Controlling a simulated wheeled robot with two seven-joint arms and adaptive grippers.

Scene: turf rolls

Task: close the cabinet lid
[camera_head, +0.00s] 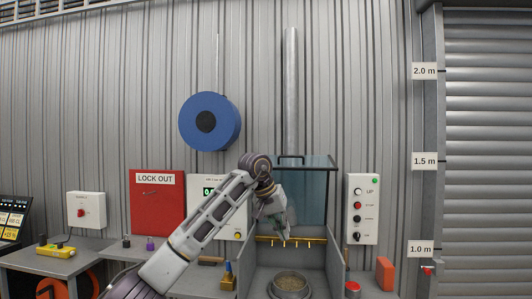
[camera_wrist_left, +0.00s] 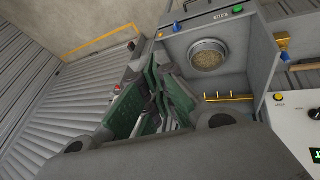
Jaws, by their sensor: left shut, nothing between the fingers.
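The cabinet (camera_head: 332,262) stands against the back wall, a grey box open at the front. Its lid (camera_head: 313,195) is a blue-tinted clear panel with a dark frame and a black handle (camera_head: 291,157) on top; it is raised. My left gripper (camera_head: 287,238) is shut and empty, pointing down in front of the lid's left part and partly hiding it. I cannot tell whether it touches the lid. In the left wrist view the shut gripper (camera_wrist_left: 153,68) shows beside the cabinet (camera_wrist_left: 262,62), with a round bowl (camera_wrist_left: 208,56) inside it. My right gripper is not in view.
A yellow bar with small nozzles (camera_head: 270,239) crosses the cabinet's back. A control box marked UP (camera_head: 363,222) hangs at right. A red LOCK OUT board (camera_head: 147,215) hangs left. Benches (camera_head: 88,258) with small items flank the cabinet. An orange block (camera_head: 385,273) stands right.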

